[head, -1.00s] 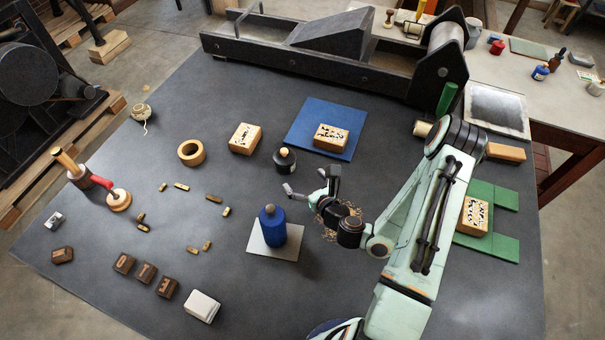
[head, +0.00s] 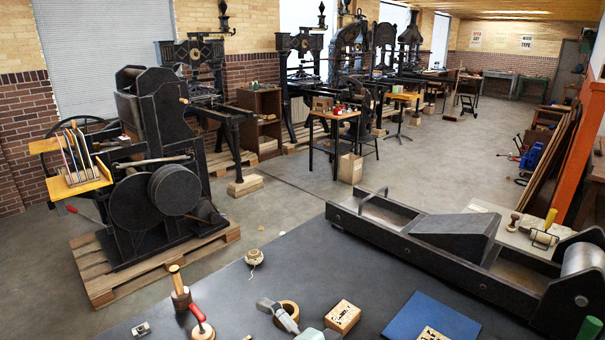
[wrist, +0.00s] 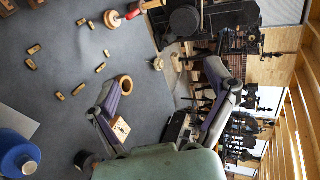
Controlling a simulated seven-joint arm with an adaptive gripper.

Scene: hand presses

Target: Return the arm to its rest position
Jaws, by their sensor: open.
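My gripper (wrist: 165,78) is open in the wrist view, its two fingers spread wide with nothing between them. It points across the table toward the far floor and the presses. In the head view one pale finger of my gripper (head: 266,305) shows at the bottom edge, in front of the wooden ring (head: 291,308). A piece of my pale green arm shows just below it; the rest of the arm is out of the picture. In the wrist view the wooden ring (wrist: 125,85) and a wooden block (wrist: 120,127) appear beyond the left finger.
A blue bottle (wrist: 18,155) stands at the wrist view's lower left, with several small brass pieces above it. In the head view a long flat press (head: 450,245) bounds the table's back right. A string ball (head: 254,257) and red-handled tool (head: 200,318) lie at left.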

